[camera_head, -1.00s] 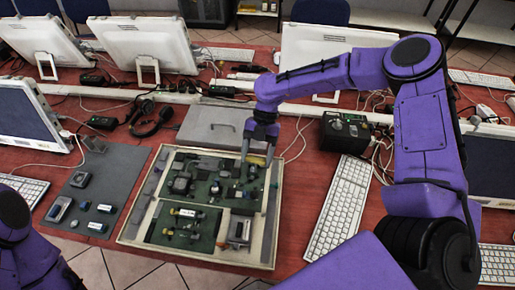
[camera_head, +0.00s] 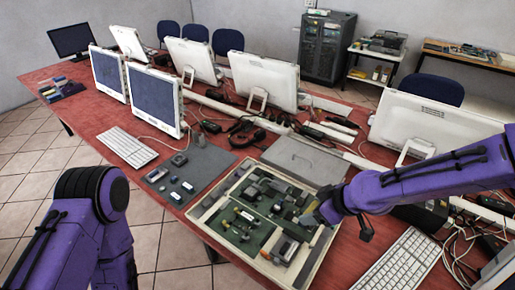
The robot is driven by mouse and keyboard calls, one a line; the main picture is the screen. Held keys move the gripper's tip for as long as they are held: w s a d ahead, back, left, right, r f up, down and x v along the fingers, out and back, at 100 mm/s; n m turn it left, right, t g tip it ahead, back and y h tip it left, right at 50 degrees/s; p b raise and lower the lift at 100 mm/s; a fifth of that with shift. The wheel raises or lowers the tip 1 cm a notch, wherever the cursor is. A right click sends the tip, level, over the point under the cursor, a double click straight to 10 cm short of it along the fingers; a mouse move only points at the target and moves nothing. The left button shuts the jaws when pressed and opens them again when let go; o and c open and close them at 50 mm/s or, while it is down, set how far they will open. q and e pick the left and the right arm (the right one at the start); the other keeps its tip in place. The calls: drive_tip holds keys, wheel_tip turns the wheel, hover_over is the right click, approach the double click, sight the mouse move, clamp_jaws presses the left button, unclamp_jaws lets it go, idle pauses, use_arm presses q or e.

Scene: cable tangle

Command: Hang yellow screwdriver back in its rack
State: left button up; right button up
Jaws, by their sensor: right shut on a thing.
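My right gripper (camera_head: 320,211) is over the right edge of the shallow tray of parts. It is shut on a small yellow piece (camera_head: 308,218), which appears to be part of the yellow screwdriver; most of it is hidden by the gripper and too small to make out. I cannot tell whether it touches the tray. My left arm rises at the lower left, and its gripper is out of the picture. I cannot clearly make out the screwdriver rack. A small group of coloured items (camera_head: 62,89) lies at the table's far left end, too small to identify.
The pale-rimmed tray (camera_head: 196,212) holds dark boards and parts. A grey mat (camera_head: 208,160) with small parts lies left of it, and a grey flat case (camera_head: 305,160) behind. Monitors, keyboards and loose cables crowd the red table. Bare table shows near its far left end.

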drive_tip(key=m+h, duration=0.1)
drive_tip(key=w+r+m+t+h, duration=0.1)
drive_tip(key=m, duration=0.3)
drive_tip(key=shift+w+d+r+t+h, duration=0.2)
drive_tip(key=shift+w+r+t+h, duration=0.1)
drive_tip(key=shift+w+h, duration=0.1)
drive_tip(key=shift+w+a+r+m+h, duration=0.1)
drive_tip(key=shift+w+a+m+h, duration=0.15)
drive_tip(key=shift+a+m, duration=0.35)
drive_tip(key=shift+w+a+r+m+h, duration=0.1)
drive_tip(key=shift+w+a+m+h, duration=0.1)
drive_tip(key=shift+a+m, duration=0.35)
drive_tip(key=shift+w+a+m+h, duration=0.15)
drive_tip(key=shift+a+m+h, duration=0.1)
drive_tip(key=shift+a+m, duration=0.35)
